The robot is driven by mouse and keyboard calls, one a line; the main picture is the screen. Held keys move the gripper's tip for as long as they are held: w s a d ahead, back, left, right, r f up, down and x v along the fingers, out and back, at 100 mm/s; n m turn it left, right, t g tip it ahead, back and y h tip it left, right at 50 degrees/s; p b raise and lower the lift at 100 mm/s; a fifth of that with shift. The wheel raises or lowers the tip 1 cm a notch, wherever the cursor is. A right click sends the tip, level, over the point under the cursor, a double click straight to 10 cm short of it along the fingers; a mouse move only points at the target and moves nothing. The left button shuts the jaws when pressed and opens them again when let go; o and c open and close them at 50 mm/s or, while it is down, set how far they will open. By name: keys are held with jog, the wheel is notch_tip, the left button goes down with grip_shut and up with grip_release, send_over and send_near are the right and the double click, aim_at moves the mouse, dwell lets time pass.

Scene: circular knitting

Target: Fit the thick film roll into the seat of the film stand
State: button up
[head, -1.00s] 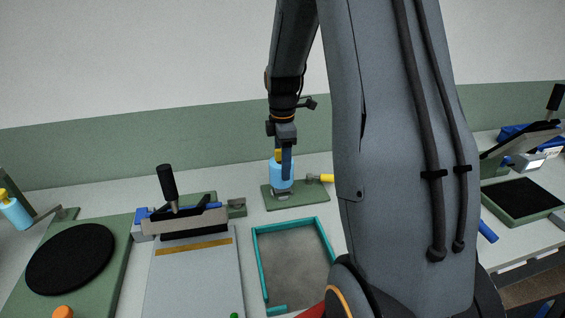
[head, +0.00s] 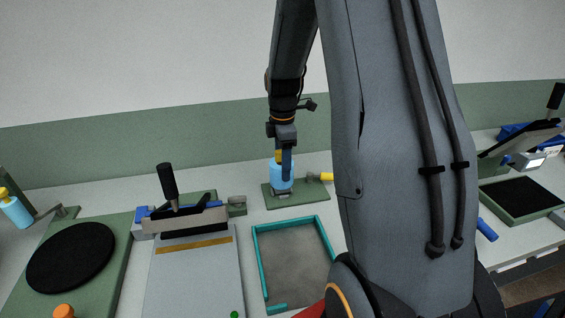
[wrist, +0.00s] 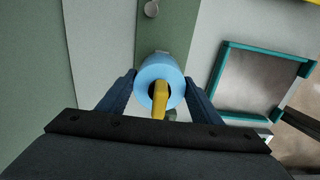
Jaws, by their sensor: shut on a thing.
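The thick film roll is a light-blue cylinder (head: 281,174) with a yellow core piece at its top. It also shows in the wrist view (wrist: 154,68), with the yellow piece at its middle. My gripper (head: 284,165) is shut on the roll, one finger on each side of it. The film stand is a green base plate (head: 291,202) on the table, with a grey seat (head: 283,191) directly below the roll. The roll looks upright and at or just above the seat; its bottom contact is too small to tell.
A teal-edged tray (head: 259,264) lies in front of the stand. A yellow-handled part (head: 326,177) is right of the roll. A press with a black handle (head: 168,183) and a green board with a black disc (head: 70,256) stand to the left.

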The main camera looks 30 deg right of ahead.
jog(key=shift+f+b, duration=0.3)
jog(key=shift+f, duration=0.5)
jog(key=o, duration=1.4)
jog(key=shift+r, duration=0.1)
jog(key=shift+r+b, duration=1.3)
jog(key=shift+r, duration=2.5)
